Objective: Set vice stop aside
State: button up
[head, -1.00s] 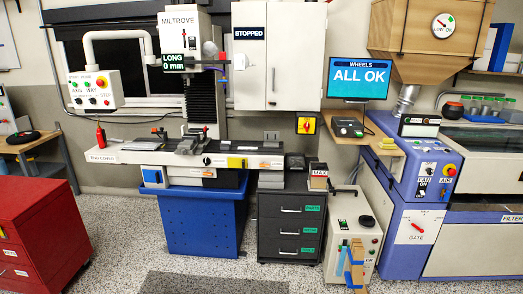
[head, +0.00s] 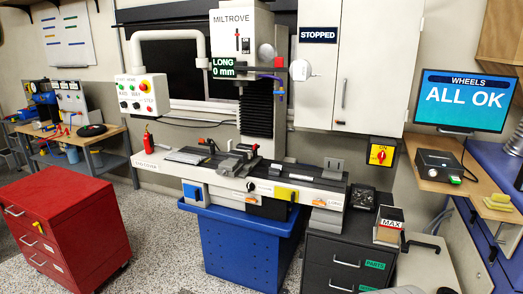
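The milling machine (head: 255,100) stands in the middle against the back wall, with a grey vice (head: 238,164) on its long table (head: 318,183). Small dark and metal parts sit around the vice; I cannot tell for sure which one is the vice stop. A small grey block (head: 333,169) stands on the table right of the vice. A flat grey plate (head: 188,155) lies at the table's left part. My gripper is not in view.
A red drawer cabinet (head: 65,232) stands on the floor at left front. A dark drawer cabinet (head: 345,250) with a MAX box (head: 388,228) on top stands right of the mill's blue base (head: 245,250). Speckled floor (head: 165,240) is clear between the red cabinet and base.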

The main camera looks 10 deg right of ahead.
aim_at(256, 146)
jog(key=i, duration=0.1)
jog(key=i+j+z, duration=0.25)
jog(key=i+j, duration=0.7)
jog(key=i, duration=0.4)
jog(key=i+j+z, duration=0.3)
jog(key=i+j, duration=0.85)
jog(key=i, duration=0.1)
